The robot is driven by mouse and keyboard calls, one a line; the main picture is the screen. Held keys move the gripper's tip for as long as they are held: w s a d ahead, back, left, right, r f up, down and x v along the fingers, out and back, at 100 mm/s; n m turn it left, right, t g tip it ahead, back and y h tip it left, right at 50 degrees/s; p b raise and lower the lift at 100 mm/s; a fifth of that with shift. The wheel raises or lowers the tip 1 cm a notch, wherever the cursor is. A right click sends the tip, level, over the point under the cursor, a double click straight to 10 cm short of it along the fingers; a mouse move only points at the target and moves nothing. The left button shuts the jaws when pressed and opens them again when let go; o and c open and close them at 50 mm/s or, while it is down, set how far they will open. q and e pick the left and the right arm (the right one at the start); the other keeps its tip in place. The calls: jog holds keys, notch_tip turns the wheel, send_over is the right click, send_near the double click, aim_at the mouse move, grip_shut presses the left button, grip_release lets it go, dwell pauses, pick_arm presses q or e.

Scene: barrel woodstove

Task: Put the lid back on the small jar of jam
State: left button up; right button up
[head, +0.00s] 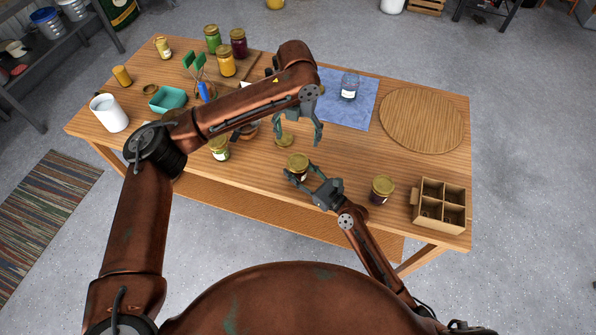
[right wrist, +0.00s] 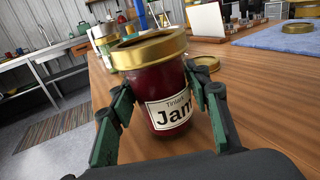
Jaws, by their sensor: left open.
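A dark red jar labelled "Jam" (right wrist: 165,105) stands between the fingers of my right gripper (right wrist: 160,115), which appear to touch both its sides. Its top shows gold, with a darker recessed centre. The jar (head: 297,172) and right gripper (head: 304,175) are near the table's front edge in the head view. A loose gold lid (head: 284,140) lies flat on the table just behind the jar; a loose lid (right wrist: 206,63) also shows in the right wrist view. My left gripper (head: 303,138) is open and empty, in line with the space behind the jar.
Another dark jar with a gold top (head: 383,189) and a divided wooden box (head: 439,222) stand to the right. A clear jar (head: 349,89) is on the blue cloth (head: 362,116). A round board (head: 422,118) lies at right. A jar (head: 219,150) stands left, beneath my left arm.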

jog(key=o, duration=0.5)
jog(key=v, duration=1.2)
jog(key=shift+r, duration=0.1)
jog(key=shift+d, duration=0.1)
